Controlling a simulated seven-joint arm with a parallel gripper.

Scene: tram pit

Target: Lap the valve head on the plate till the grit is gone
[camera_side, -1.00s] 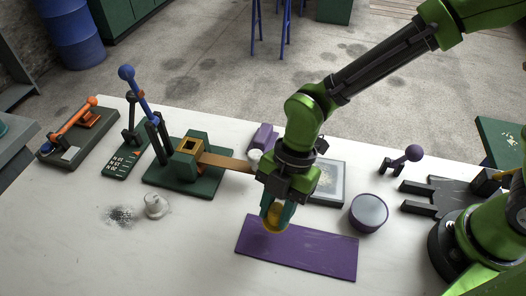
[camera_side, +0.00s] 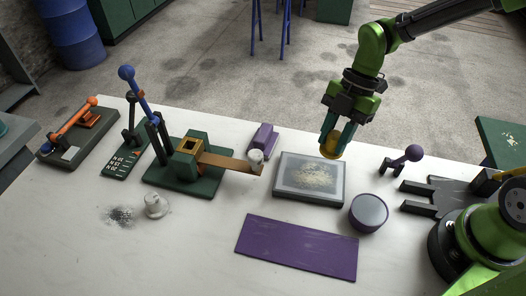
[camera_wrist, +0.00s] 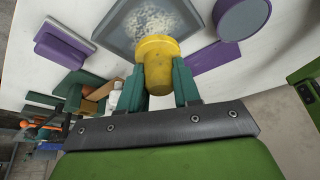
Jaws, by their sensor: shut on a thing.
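My gripper (camera_side: 331,146) is shut on a yellow, cup-shaped piece, which looks like the valve head (camera_side: 330,150). In the wrist view the valve head (camera_wrist: 158,62) sits between the two green fingers, its wider rim away from the palm. The lapping plate (camera_side: 283,192) is a grey square with a darker frame, lying on the white bench. Pale, tan grit (camera_side: 313,175) is spread over its middle and also shows in the wrist view (camera_wrist: 157,18). The valve head is held up over the plate's far right part, apparently apart from it. Its underside is hidden in the side view.
A purple mat (camera_side: 296,248) lies in front of the plate, and a round purple tin (camera_side: 369,213) stands at its right.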

